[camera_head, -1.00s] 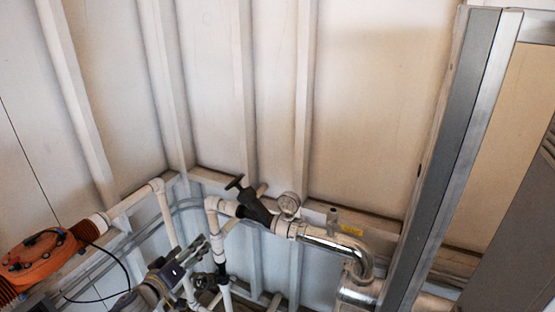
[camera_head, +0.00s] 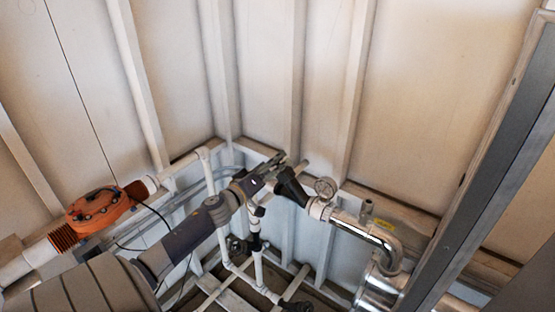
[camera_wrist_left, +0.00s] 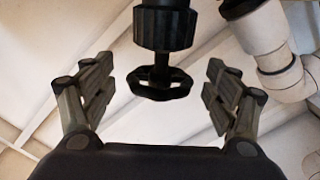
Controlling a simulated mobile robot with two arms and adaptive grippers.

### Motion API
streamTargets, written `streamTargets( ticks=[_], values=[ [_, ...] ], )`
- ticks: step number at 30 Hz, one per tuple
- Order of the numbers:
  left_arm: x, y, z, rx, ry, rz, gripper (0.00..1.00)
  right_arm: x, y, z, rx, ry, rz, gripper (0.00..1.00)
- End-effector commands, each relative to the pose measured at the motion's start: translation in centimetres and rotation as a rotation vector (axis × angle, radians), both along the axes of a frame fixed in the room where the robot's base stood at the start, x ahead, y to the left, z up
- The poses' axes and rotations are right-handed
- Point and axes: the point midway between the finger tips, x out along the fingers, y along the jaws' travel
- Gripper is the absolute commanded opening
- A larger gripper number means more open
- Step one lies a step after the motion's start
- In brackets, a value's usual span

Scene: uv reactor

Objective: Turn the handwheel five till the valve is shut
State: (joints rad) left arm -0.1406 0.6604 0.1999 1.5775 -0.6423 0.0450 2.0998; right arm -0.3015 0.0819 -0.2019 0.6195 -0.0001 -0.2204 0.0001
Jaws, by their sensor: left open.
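A black handwheel (camera_wrist_left: 160,84) on a short stem below a ribbed black valve collar (camera_wrist_left: 166,28) shows in the left wrist view. No number is readable on it. My left gripper (camera_wrist_left: 160,78) is open, with one finger on each side of the wheel and a visible gap to both. In the head view my left gripper (camera_head: 279,167) is up at the black angled valve body (camera_head: 291,188) on the white pipe and hides its handwheel. My right gripper is not in view.
A pressure gauge (camera_head: 325,187) and a shiny metal pipe (camera_head: 362,229) are just right of the valve. An orange flanged unit (camera_head: 98,207) is at the left. Another dark handwheel (camera_head: 238,247) is lower down. A grey metal post (camera_head: 490,170) stands at the right.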

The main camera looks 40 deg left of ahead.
Motion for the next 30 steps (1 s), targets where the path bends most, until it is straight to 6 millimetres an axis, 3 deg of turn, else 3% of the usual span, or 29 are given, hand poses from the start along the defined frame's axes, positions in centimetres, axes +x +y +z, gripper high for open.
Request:
streamTargets(
  ticks=[7, 18, 24, 30],
  values=[
    [2.1, 0.2, 0.0, -0.001, 0.000, 0.001, 0.80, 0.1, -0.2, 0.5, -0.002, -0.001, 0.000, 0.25],
    [2.4, 0.3, -0.1, -0.001, 0.001, 0.001, 0.80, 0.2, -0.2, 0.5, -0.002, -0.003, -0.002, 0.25],
    [2.4, 0.3, -0.1, -0.001, 0.001, 0.001, 0.37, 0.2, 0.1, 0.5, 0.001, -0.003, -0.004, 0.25],
    [2.4, 0.3, -0.1, -0.001, -0.002, -0.001, 0.37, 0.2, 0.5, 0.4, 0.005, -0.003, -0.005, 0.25]
  ],
)
